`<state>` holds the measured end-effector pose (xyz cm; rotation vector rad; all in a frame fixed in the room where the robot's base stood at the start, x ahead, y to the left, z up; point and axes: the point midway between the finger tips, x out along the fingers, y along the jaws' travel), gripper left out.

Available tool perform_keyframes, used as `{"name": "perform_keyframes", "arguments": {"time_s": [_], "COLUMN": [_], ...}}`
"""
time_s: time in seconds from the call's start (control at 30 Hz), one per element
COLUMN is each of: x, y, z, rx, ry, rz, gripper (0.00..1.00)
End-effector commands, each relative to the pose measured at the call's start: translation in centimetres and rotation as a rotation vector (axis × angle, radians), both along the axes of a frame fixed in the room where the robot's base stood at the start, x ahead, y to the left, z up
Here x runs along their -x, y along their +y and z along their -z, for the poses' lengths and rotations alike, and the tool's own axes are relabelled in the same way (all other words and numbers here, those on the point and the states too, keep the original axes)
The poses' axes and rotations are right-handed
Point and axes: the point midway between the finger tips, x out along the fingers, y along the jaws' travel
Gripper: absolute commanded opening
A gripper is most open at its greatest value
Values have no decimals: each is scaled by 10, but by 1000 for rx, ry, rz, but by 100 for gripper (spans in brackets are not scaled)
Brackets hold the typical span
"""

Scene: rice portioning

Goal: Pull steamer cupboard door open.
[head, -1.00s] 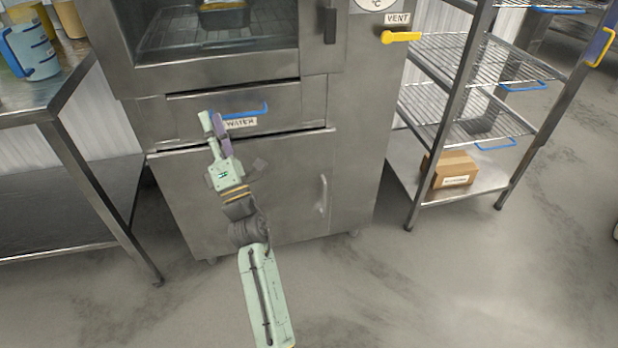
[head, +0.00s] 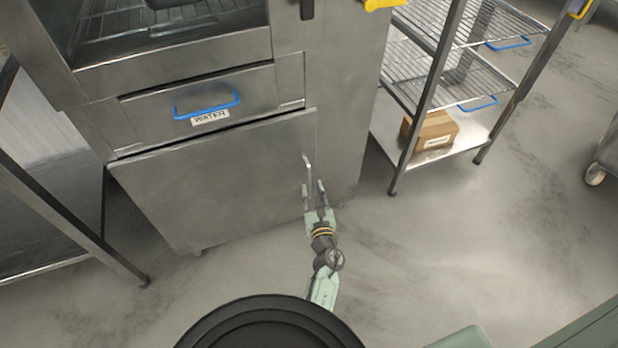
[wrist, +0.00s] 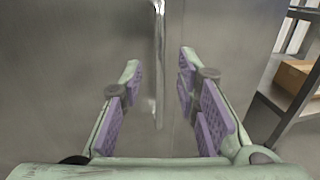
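The steamer's cupboard door (head: 220,170) is a plain grey steel panel below the water drawer, and it looks shut. Its upright metal handle (head: 307,172) is near the door's right edge; it also shows in the wrist view (wrist: 159,60), hanging between the finger lines. My gripper (head: 313,187) is open in front of the handle's lower part. In the wrist view my gripper (wrist: 160,90) has its two purple-padded fingers spread, one on each side of the handle, with clear gaps. I cannot tell how deep the handle sits between them.
The water drawer (head: 155,107) with a blue handle (head: 206,105) is above the door. A wire shelf rack (head: 440,95) with a cardboard box (head: 432,130) stands to the right. A steel table leg (head: 75,225) is at left. Floor (head: 480,230) in front is clear.

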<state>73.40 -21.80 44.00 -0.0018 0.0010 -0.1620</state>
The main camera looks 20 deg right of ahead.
Motion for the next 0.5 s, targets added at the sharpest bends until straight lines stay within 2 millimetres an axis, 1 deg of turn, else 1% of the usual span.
{"name": "perform_keyframes", "arguments": {"time_s": [0.03, 0.2, 0.33, 0.5], "x": [-11, -38, -50, -55], "y": [-2, -6, -8, -9], "z": [2, 2, 1, 0], "rx": [2, 0, 0, -2], "ry": [-2, -2, -1, 0], "rz": [-1, -1, -1, 0], "gripper": [29, 29, 29, 29]}}
